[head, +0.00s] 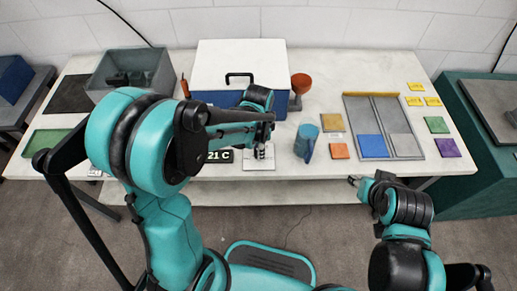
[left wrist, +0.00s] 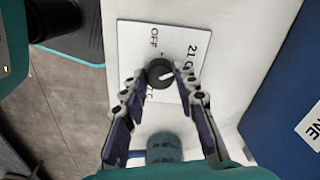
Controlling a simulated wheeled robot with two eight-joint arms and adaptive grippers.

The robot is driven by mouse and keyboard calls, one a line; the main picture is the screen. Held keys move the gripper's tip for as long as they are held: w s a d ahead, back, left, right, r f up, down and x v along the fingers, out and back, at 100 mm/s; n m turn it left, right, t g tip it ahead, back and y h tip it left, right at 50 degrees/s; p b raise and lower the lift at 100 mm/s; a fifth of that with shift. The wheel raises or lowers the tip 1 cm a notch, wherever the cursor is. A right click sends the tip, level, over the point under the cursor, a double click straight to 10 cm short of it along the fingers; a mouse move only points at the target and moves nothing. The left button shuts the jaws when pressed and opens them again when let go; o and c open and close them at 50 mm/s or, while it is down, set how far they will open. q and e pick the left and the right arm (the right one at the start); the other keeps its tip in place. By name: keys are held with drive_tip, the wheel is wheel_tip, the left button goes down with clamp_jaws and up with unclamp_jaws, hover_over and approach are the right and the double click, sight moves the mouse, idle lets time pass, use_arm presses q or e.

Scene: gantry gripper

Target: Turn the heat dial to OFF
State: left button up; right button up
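The heat dial (left wrist: 160,73) is a round black knob with a white pointer mark, on a white plate (left wrist: 135,35) marked OFF and 21 C. In the left wrist view its pointer is turned to the right of the picture, away from the OFF lettering. My left gripper (left wrist: 160,76) is over the plate with one fingertip on each side of the knob. The fingers are spread, and whether they touch it is unclear. In the head view my left gripper (head: 262,152) hides most of the dial. A black display (head: 219,156) reads 21 C. My right gripper (head: 355,181) is off the table's front edge, small in view.
Behind the plate stands a white and blue box (head: 240,65) with a black handle. A teal mug (head: 306,142) and an orange cup (head: 300,85) stand to the right. A grey bin (head: 130,75) is at left, a divided tray (head: 382,125) at right.

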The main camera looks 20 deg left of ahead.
use_arm(q)
clamp_jaws()
drive_tip(key=n, duration=0.5)
drive_tip(key=shift+n, duration=0.4)
drive_tip(key=n, duration=0.5)
drive_tip(key=shift+n, duration=0.7)
drive_tip(key=o, duration=1)
unclamp_jaws()
wheel_tip(320, 180, up, 12)
drive_tip(key=shift+f, duration=0.1)
